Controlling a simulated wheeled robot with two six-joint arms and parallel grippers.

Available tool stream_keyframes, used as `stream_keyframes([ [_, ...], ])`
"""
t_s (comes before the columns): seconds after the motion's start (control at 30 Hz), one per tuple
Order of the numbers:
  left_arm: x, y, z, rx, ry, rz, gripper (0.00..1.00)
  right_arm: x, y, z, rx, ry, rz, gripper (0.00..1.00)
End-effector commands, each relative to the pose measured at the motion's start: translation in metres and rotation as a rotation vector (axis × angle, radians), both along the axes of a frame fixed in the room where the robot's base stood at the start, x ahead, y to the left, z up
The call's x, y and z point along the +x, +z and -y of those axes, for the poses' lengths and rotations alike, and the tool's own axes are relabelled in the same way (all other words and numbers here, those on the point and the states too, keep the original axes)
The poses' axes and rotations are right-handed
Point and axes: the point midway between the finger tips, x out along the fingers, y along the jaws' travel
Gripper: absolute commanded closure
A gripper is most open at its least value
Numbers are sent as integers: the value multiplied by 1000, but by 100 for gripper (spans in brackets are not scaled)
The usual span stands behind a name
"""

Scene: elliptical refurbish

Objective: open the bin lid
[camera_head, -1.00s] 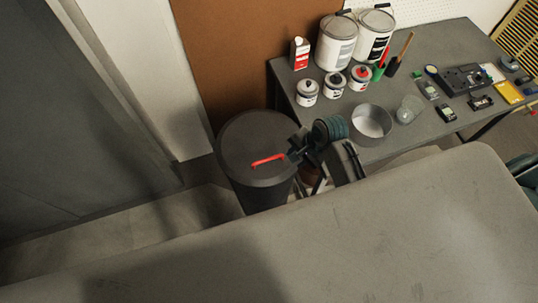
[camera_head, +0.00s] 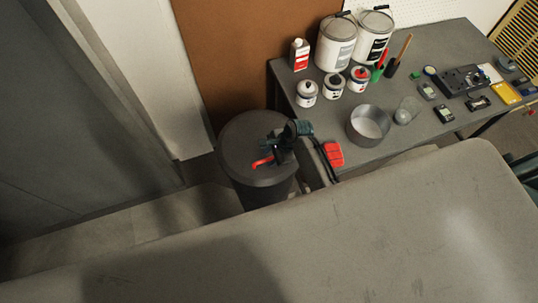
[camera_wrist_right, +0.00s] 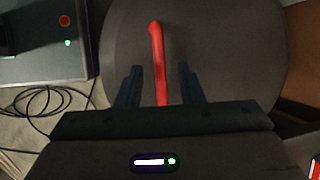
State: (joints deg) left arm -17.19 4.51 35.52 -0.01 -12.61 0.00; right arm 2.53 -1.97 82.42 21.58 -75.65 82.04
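The bin (camera_head: 262,192) is a dark round drum on the floor left of the table. Its lid (camera_head: 240,135) is on top, flat and closed, with a red bar handle (camera_head: 262,162). My right gripper (camera_head: 272,155) is over the lid at the handle, covering part of it. In the right wrist view, the red handle (camera_wrist_right: 158,60) runs between the two fingers of my right gripper (camera_wrist_right: 160,85). The fingers are apart, with a gap on each side of the handle. My left gripper is not in view.
A grey table (camera_head: 440,120) on the right holds paint cans (camera_head: 336,45), small jars, a metal bowl (camera_head: 368,125) and tools. A large grey surface (camera_head: 300,240) fills the foreground. A brown panel (camera_head: 240,60) stands behind the bin.

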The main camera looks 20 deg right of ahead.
Motion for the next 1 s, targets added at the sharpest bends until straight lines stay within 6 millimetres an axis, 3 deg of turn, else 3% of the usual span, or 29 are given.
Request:
stream_keyframes([
  [0.43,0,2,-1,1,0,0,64,2,-11,-5,0,0,1,66],
  [0.47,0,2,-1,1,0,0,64,2,-11,-5,0,0,1,68],
  [0.63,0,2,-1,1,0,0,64,2,-11,-5,0,0,0,100],
  [1.0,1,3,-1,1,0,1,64,7,-8,-5,0,1,1,100],
])
